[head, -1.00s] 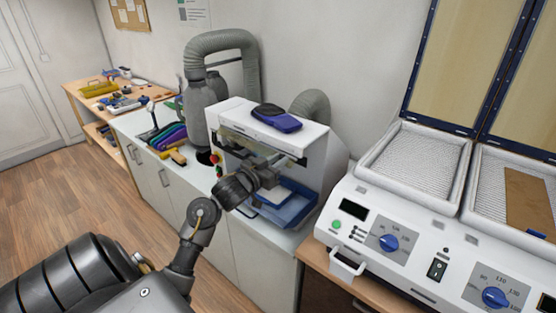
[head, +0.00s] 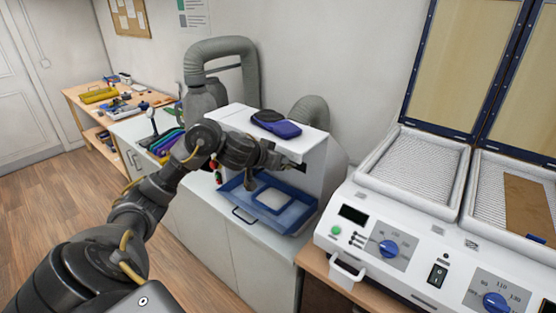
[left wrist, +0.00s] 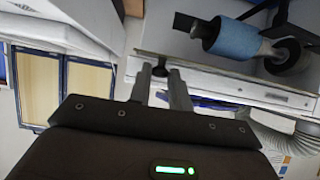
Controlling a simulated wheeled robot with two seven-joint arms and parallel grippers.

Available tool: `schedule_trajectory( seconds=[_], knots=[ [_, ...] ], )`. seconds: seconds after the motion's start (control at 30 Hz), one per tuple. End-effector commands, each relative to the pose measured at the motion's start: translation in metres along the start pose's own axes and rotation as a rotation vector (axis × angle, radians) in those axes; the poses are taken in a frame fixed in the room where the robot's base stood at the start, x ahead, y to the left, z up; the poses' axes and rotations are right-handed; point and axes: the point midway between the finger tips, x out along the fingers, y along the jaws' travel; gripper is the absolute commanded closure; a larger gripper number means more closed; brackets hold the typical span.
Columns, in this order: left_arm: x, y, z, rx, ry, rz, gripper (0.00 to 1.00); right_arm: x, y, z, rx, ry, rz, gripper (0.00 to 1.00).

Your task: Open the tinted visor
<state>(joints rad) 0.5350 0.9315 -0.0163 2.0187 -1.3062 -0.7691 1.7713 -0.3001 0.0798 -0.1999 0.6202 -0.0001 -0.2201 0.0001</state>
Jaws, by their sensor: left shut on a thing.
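The white grinding machine (head: 322,160) stands on the counter, with my left arm across its upper front. My left gripper (left wrist: 165,76) is at the machine's opening, and its two fingers are shut on a small dark knob (left wrist: 166,72), which looks like the visor's handle. In the head view my wrist hides the fingertips and most of the visor. The tinted pane is hard to make out in either view. The wrist view shows a blue sanding drum (left wrist: 226,38) and a dark wheel inside the machine. My right gripper is not in view.
A blue tray (head: 240,213) sits below the opening. A dark blue insole-like item (head: 276,124) lies on the machine's top. The white heating unit (head: 345,238) with raised lids stands right. A grey hose (head: 222,46) rises behind. Colourful items (head: 165,145) lie left.

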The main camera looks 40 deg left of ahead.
Motion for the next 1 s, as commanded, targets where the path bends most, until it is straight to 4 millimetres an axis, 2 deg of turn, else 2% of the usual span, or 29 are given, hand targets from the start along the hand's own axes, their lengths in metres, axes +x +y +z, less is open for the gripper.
schedule_trajectory(
  seconds=[0.4,0.43,0.57,0.87,1.0],
  knots=[
    [0.000,0.000,-0.001,-0.001,-0.003,0.000,1.00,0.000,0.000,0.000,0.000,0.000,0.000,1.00],
    [0.000,0.000,-0.002,-0.001,-0.003,0.000,0.78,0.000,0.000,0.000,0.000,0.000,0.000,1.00],
    [0.000,0.000,-0.001,-0.001,-0.003,0.000,0.61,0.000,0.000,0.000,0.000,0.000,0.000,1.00],
    [-0.001,0.000,-0.001,0.001,-0.003,0.001,0.59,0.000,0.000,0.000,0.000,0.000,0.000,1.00],
    [-0.013,0.000,-0.002,0.004,0.000,0.000,0.59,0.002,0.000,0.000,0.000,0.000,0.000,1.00]
  ],
)
